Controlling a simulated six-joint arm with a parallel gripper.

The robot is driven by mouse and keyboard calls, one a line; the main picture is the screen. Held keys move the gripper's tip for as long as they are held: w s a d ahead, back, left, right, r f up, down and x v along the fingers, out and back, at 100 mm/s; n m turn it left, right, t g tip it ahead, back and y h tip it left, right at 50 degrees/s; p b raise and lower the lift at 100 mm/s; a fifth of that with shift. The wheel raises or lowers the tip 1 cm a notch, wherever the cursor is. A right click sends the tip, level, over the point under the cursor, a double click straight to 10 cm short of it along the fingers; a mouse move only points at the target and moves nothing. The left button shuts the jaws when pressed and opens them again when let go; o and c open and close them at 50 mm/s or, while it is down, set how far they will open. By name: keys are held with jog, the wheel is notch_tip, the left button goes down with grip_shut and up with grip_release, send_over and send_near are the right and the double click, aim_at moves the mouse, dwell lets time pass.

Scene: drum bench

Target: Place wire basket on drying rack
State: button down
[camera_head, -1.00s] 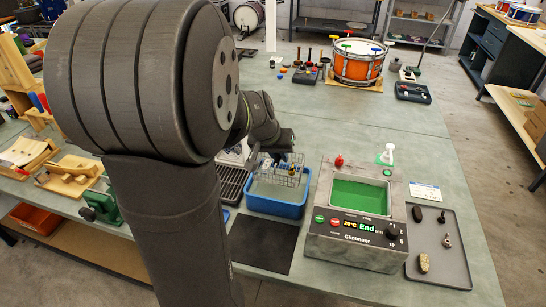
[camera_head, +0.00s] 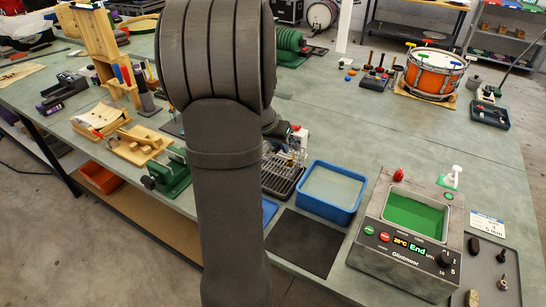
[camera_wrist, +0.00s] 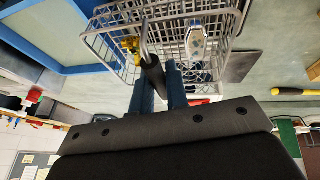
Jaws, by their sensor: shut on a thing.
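The wire basket (camera_head: 279,163) hangs over or rests on the dark drying rack (camera_head: 287,187), left of the blue tub; any gap under it cannot be made out. My gripper (camera_wrist: 161,82) is shut on the basket, whose wire mesh (camera_wrist: 110,40) fills the top of the wrist view. A brass-coloured part and a pale metal part show inside the basket. My arm hides part of the rack and basket in the head view.
The blue tub (camera_head: 354,209) of pale liquid stands right of the rack. The cleaner with a green bath (camera_head: 411,216) is further right. A dark mat (camera_head: 306,242) lies in front. A green vise (camera_head: 170,176) stands left, beyond my arm.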

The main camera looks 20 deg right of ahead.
aim_at(278, 154)
jog(key=shift+w+a+f, duration=0.85)
jog(key=shift+w, duration=0.2)
jog(key=shift+f, duration=1.95)
jog(key=shift+f, duration=0.1)
jog(key=c, duration=1.4)
grip_release()
jog(key=v, duration=1.2)
